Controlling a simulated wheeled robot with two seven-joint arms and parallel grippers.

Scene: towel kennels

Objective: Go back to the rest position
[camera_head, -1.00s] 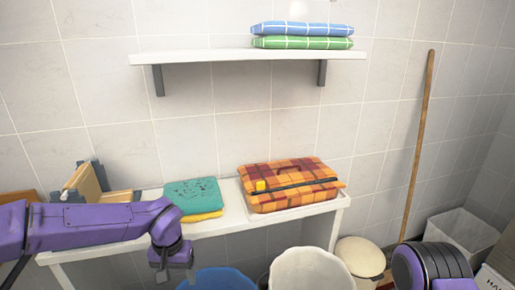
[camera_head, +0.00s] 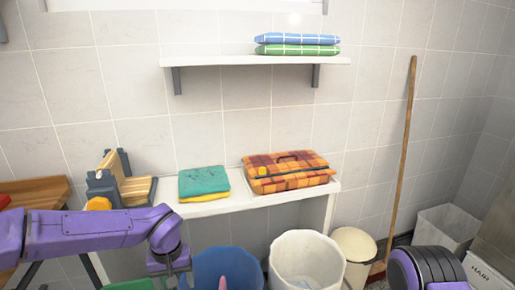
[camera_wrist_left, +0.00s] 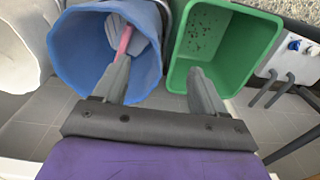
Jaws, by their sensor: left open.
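My left arm comes in from the left in the head view, with my left gripper (camera_head: 177,280) pointing down at the bottom edge, near the blue bin. In the left wrist view my left gripper (camera_wrist_left: 160,82) is open, its two fingers spread with nothing between them. One finger overlaps the blue bin (camera_wrist_left: 62,45) and the other overlaps the green bin (camera_wrist_left: 258,42). A pink object (camera_wrist_left: 125,40) shows inside the blue bin. A purple and black part of my right arm shows at the lower right of the head view; its gripper is out of view.
A white shelf table (camera_head: 237,205) carries a folded teal towel (camera_head: 204,181) on a yellow one, and an orange checked case (camera_head: 290,172). Blue and green towels (camera_head: 297,45) lie on the wall shelf (camera_head: 210,61). White bin (camera_head: 307,262), lidded cream bin (camera_head: 355,243) and broom handle (camera_head: 404,160) stand right.

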